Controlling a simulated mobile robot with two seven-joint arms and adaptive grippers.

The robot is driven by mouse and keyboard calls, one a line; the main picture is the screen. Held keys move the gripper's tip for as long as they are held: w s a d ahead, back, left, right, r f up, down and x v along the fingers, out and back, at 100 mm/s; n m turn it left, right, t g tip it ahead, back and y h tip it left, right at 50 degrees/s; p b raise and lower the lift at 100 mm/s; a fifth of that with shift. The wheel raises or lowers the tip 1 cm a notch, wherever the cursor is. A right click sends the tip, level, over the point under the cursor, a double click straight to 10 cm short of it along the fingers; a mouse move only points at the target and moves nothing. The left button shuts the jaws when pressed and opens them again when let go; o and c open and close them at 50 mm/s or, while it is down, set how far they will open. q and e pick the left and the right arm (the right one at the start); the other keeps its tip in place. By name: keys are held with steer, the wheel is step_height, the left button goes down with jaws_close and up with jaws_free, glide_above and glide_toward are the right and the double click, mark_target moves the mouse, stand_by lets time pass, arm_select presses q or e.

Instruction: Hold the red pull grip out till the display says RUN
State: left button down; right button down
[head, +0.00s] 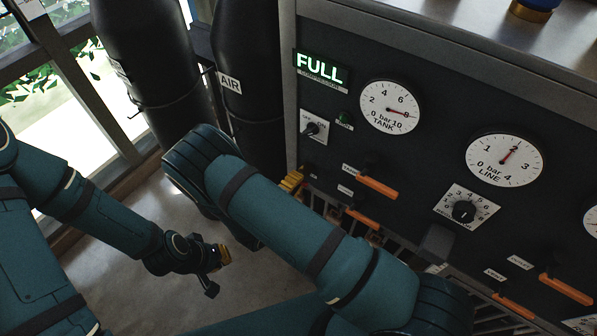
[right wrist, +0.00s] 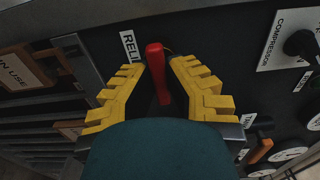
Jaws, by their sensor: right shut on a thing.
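The red pull grip (right wrist: 156,72) shows in the right wrist view, beside a partly hidden label beginning "RELI". My right gripper (right wrist: 158,74) is shut on it, with a yellow stepped finger on either side. In the head view, the yellow fingers of my right gripper (head: 292,181) are at the lower left of the dark panel; the red grip is hidden there behind my arm. The display (head: 320,69) reads FULL in green letters. My left gripper (head: 218,262) hangs low over the floor, away from the panel; its opening is unclear.
The panel carries a TANK dial (head: 391,107) near 8 bar, a LINE dial (head: 504,160) near 2 bar, a numbered knob (head: 464,211), a compressor switch (head: 313,128) and several orange levers (head: 377,188). Black cylinders (head: 247,85) stand left of it.

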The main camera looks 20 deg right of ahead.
steer(key=shift+s+a, duration=0.1)
steer(key=shift+a, duration=0.1)
stand_by(0.6)
steer(key=shift+s+a, duration=0.3)
steer(key=shift+a, duration=0.2)
stand_by(2.5)
steer(key=c, duration=1.1)
jaws_free()
steer(key=shift+o, duration=0.2)
steer(key=shift+s, duration=0.1)
